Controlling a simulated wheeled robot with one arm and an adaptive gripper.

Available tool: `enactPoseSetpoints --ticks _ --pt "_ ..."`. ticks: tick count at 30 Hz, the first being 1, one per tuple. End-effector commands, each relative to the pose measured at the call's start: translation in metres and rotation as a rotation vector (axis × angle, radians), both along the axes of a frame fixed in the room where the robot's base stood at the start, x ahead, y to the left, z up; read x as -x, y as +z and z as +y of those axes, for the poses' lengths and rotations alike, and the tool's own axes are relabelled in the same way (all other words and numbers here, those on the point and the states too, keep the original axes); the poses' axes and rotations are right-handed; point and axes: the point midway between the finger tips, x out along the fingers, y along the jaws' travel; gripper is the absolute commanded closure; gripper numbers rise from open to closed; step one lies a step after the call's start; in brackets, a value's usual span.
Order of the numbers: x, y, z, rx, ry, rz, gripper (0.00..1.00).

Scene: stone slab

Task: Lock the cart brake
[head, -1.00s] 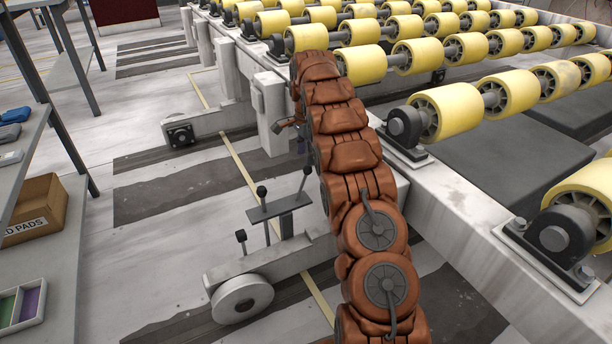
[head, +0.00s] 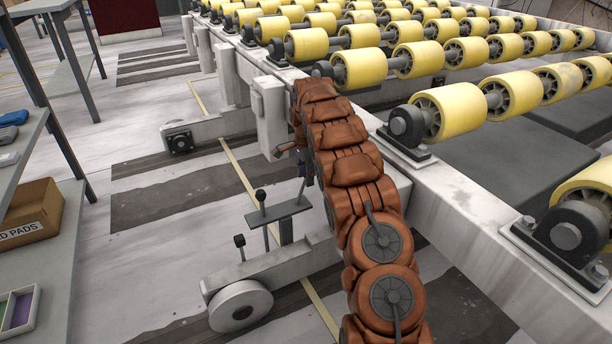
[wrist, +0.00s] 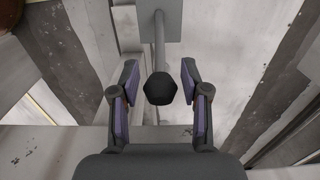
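The cart (head: 270,268) is a low pale frame with a wheel (head: 240,305) at its near end. A grey bracket plate (head: 279,211) on it carries upright levers with black knobs. One knob (head: 261,195) stands at the plate's left, and a lower lever's knob (head: 239,240) stands nearer the wheel. My gripper (head: 303,172) is by the plate's right end, partly hidden by my arm. In the wrist view my gripper (wrist: 159,68) is open, its purple-padded fingers on either side of a lever's black knob (wrist: 160,88). Gaps show on both sides. I cannot tell which lever is the brake.
A conveyor with yellow rollers (head: 440,112) and a pale side rail (head: 460,205) runs along the right, close to my arm. A shelf with a cardboard box (head: 35,212) stands at the left. Floor between shelf and cart is clear.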

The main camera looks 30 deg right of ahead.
Motion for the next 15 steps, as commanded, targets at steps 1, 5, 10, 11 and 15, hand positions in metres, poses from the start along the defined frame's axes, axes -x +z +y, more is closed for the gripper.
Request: enactPoseSetpoints --ticks 1,5,10,11,15 --pt "0.0000 0.0000 0.0001 0.000 0.000 0.000 0.62" --pt "0.0000 0.0000 0.0001 0.000 0.000 0.000 0.76" --pt "0.0001 -0.0001 0.0001 0.000 0.000 0.001 0.94" --pt "0.0001 -0.0001 0.0001 0.000 0.000 0.001 0.97" --pt "0.0002 -0.0002 0.0001 0.000 0.000 0.001 1.00"
